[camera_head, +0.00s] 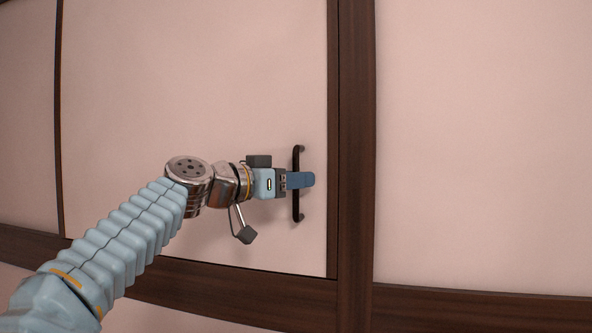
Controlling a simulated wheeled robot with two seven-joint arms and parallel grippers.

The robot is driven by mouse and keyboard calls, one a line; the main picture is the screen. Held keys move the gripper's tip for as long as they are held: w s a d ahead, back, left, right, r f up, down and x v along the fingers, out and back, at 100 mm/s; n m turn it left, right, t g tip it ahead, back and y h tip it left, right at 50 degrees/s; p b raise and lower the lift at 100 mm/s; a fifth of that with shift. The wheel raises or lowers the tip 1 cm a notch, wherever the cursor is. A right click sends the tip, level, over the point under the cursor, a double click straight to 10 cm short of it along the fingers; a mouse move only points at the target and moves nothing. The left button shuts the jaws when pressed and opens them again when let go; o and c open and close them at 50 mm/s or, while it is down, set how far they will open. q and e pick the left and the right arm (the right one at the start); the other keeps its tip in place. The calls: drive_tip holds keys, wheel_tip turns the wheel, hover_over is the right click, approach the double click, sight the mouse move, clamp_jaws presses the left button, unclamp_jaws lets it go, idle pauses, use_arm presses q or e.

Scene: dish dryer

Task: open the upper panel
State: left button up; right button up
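The upper panel (190,90) is a pale pink, flat door framed by dark brown wood. It looks flush with its frame. A dark vertical bar handle (296,210) is on its lower right part, near the right frame post. My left gripper (308,180) is at the middle of the handle, its blue finger crossing over the bar and pointing right. Only one finger shows clearly, so I cannot tell whether the gripper is shut on the bar. My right gripper is not in view.
A dark brown post (356,150) stands just right of the handle and the fingertip. A dark horizontal rail (230,290) runs below the panel. Another pale panel (485,140) fills the right side. The space in front of it is clear.

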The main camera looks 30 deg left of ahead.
use_arm(q)
drive_tip(key=shift+w+d, duration=0.1)
drive_tip(key=shift+w, duration=0.1)
clamp_jaws()
idle(0.3)
